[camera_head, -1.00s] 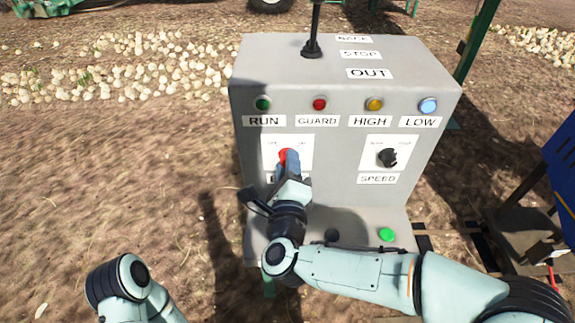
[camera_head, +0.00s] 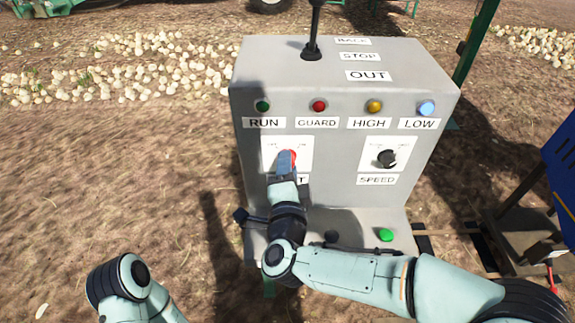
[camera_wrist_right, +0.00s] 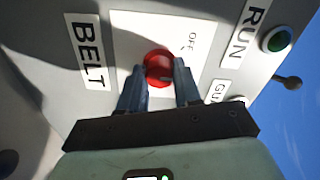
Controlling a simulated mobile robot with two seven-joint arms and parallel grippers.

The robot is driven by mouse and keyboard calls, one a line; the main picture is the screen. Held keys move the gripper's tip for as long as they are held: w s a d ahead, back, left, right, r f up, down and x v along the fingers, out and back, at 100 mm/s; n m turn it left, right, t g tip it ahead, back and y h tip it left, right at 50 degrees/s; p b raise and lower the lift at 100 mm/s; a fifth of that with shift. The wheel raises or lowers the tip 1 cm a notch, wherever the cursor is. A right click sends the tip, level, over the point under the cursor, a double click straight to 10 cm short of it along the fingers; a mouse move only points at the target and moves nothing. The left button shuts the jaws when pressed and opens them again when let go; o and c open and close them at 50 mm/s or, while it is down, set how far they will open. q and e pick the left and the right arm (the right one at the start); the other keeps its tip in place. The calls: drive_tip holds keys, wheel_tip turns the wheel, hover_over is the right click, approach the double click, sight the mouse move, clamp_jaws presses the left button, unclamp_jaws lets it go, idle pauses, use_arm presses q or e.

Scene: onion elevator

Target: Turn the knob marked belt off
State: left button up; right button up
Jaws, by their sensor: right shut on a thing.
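The belt knob (camera_wrist_right: 158,66) is red and round, on a white plate on the front of the grey control box (camera_head: 345,70). In the right wrist view it sits between the two blue-grey fingers of my right gripper (camera_wrist_right: 160,85), which is shut on it. The BELT label (camera_wrist_right: 88,52) and an OFF mark (camera_wrist_right: 192,40) show beside it. In the head view my right gripper (camera_head: 287,162) covers much of the red knob (camera_head: 292,157) and part of its label. My left arm shows at the bottom left, but its gripper is out of view.
A black SPEED knob (camera_head: 387,158) is to the right on the same face. Lamps sit above, including a green RUN lamp (camera_head: 263,106). A black lever (camera_head: 313,40) stands on top. A green button (camera_head: 385,235) is on the lower ledge. A blue machine (camera_head: 560,165) is at the right.

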drive_tip(key=shift+n+p, duration=1.45)
drive_tip(key=shift+n, duration=2.85)
drive_tip(key=shift+f, duration=0.1)
drive_tip(key=o, duration=1.1)
drive_tip(key=shift+c, duration=0.2)
drive_tip(key=shift+s, duration=0.1)
drive_tip(key=s, duration=1.3)
drive_tip(key=shift+s+b, duration=0.15)
drive_tip(key=shift+b, duration=0.2)
